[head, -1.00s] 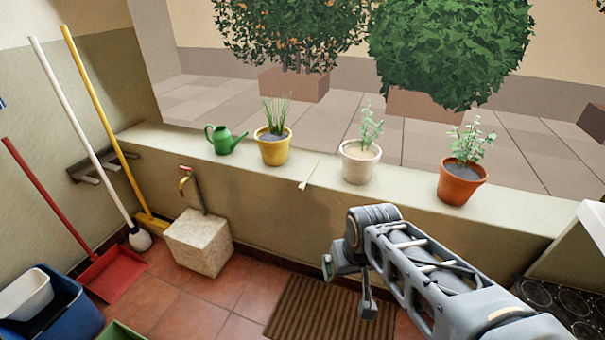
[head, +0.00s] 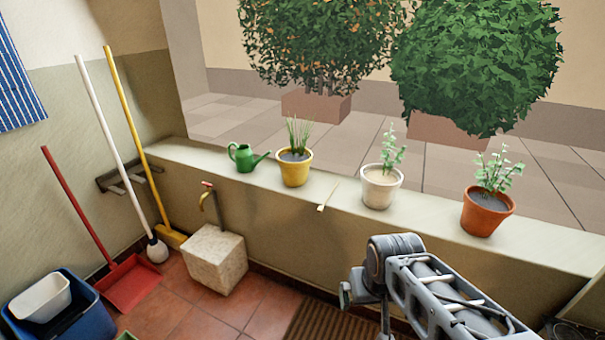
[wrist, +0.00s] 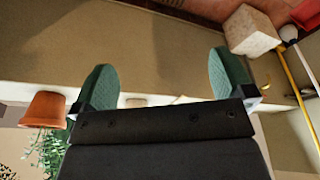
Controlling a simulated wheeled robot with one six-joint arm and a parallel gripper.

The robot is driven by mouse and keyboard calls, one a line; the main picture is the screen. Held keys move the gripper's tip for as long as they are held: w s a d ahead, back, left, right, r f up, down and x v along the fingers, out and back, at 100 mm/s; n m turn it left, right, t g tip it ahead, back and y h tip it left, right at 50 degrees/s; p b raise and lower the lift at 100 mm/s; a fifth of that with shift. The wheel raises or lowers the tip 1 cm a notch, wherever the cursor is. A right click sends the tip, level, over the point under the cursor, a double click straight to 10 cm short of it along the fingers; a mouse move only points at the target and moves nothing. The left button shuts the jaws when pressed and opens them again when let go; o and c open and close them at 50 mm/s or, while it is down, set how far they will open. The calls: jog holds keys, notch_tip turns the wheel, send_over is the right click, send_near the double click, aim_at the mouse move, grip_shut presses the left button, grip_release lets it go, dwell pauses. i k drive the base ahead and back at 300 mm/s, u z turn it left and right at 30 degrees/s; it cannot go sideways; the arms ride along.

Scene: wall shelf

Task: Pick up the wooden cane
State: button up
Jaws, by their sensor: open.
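A short, thin, pale wooden stick (head: 328,196), the only thing I see that could be the wooden cane, lies on the window ledge (head: 335,180) between the yellow pot (head: 294,171) and the white pot (head: 380,189). One end lies at the ledge's front edge. In the wrist view my gripper (wrist: 164,80) is open, its two green-padded fingers wide apart with nothing held between them. In the head view my arm's end is in front of the ledge, below and right of the stick, apart from it.
A green watering can (head: 243,158) and a terracotta pot (head: 487,210) also stand on the ledge. A stone block (head: 214,259) with a tap, brooms, a red dustpan (head: 130,284) and a blue bin (head: 75,318) are at the left. Bare ledge surrounds the stick.

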aim_at(320, 209)
jog(key=u, duration=1.3)
jog(key=i, duration=1.4)
jog(key=z, duration=1.9)
